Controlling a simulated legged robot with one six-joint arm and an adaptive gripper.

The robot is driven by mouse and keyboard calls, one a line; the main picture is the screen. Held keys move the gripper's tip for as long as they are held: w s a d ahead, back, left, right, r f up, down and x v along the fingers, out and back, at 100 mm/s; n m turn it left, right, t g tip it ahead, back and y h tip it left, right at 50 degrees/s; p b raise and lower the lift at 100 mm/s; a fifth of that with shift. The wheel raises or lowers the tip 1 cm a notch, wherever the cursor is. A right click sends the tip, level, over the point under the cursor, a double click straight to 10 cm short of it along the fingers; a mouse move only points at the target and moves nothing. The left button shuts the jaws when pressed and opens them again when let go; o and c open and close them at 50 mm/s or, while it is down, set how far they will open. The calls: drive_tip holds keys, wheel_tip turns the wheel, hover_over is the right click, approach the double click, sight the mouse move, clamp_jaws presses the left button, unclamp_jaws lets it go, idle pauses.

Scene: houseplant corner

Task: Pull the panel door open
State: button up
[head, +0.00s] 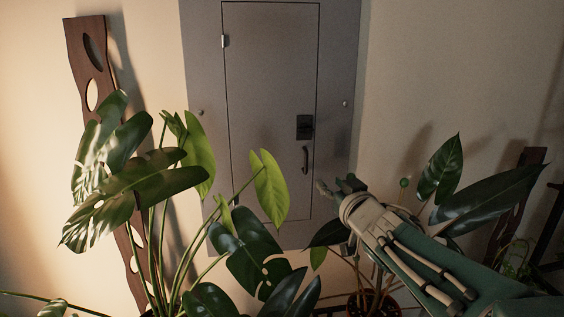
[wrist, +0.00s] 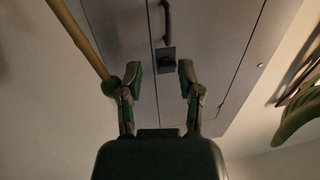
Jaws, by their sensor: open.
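The grey panel door (head: 265,120) is shut in its frame on the wall, in the middle of the head view. Its dark pull handle (head: 306,159) is on the right side of the door, below a black latch plate (head: 305,127). My gripper (head: 343,186) is to the right of and below the handle, apart from it. In the wrist view my gripper (wrist: 161,77) has its two fingers spread with nothing between them. The handle (wrist: 167,22) and latch plate (wrist: 165,60) show beyond the fingertips, and the door (wrist: 195,35) lies behind them.
A large leafy plant (head: 190,190) covers the lower left of the panel. Another plant (head: 365,295) in a pot stands below my arm, with big leaves (head: 490,200) to the right. A dark wooden board (head: 88,45) leans on the left wall.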

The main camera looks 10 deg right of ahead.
sight(306, 169)
drive_tip(key=shift+y, duration=0.5)
drive_tip(key=x, duration=1.1)
drive_tip(key=shift+w+a+r, duration=0.15)
drive_tip(key=shift+w+a, duration=0.05)
drive_tip(key=shift+a, duration=0.15)
clamp_jaws()
